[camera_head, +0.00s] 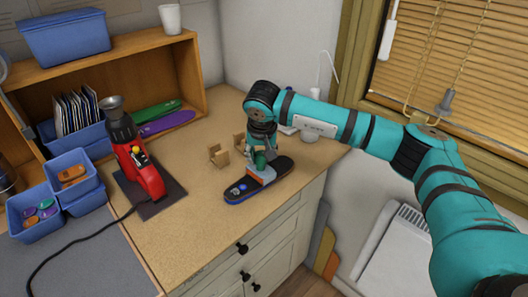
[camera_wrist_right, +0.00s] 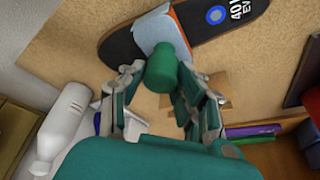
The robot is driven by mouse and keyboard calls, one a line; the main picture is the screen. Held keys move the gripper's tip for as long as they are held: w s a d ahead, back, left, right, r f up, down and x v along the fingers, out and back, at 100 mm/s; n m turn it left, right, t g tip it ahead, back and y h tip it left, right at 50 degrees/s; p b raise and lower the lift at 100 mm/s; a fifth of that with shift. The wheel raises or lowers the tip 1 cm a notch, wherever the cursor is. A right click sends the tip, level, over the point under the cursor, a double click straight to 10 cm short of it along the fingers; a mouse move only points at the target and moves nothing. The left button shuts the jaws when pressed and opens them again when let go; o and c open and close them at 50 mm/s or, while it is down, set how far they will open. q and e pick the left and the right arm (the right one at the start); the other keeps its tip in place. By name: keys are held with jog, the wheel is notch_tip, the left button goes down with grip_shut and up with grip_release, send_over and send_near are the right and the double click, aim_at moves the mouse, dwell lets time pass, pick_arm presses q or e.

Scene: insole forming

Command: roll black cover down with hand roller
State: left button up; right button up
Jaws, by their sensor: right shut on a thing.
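The black cover (camera_head: 235,193) lies on a blue-edged insole on the wooden worktop. It carries a blue round mark and white print at one end, which also shows in the right wrist view (camera_wrist_right: 245,8). The hand roller has a green handle (camera_wrist_right: 167,72) and a pale grey-blue roller head (camera_wrist_right: 153,33) with an orange part beside it. The head rests across the middle of the cover, or very close above it. My right gripper (camera_head: 260,150) is shut on the green handle from above. My left gripper is in neither view.
A red machine (camera_head: 140,165) with a cable stands on a dark mat to the left. Small cardboard blocks (camera_head: 218,155) stand behind the insole. Blue bins (camera_head: 35,209) hold coloured pieces. A white bottle (camera_wrist_right: 62,125) shows in the wrist view.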

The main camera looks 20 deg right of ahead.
jog(key=shift+s+a, duration=0.25)
jog(key=shift+a, duration=0.4)
jog(key=shift+s+a, duration=0.2)
jog(key=shift+a, duration=0.4)
jog(key=shift+s+a, duration=0.25)
jog(key=shift+a, duration=0.5)
jog(key=shift+s+a+r+b, duration=0.1)
jog(key=shift+s+a+b, duration=0.2)
jog(key=shift+a, duration=0.6)
jog(key=shift+s+a+b, duration=0.1)
jog(key=shift+s+a, duration=0.3)
jog(key=shift+a, duration=0.5)
jog(key=shift+w+r+p, duration=0.1)
jog(key=shift+r+p, duration=0.2)
jog(key=shift+r, duration=0.1)
notch_tip(320, 180, up, 6)
jog(key=p, duration=0.2)
jog(key=shift+r+p, duration=0.2)
jog(key=shift+p, duration=0.2)
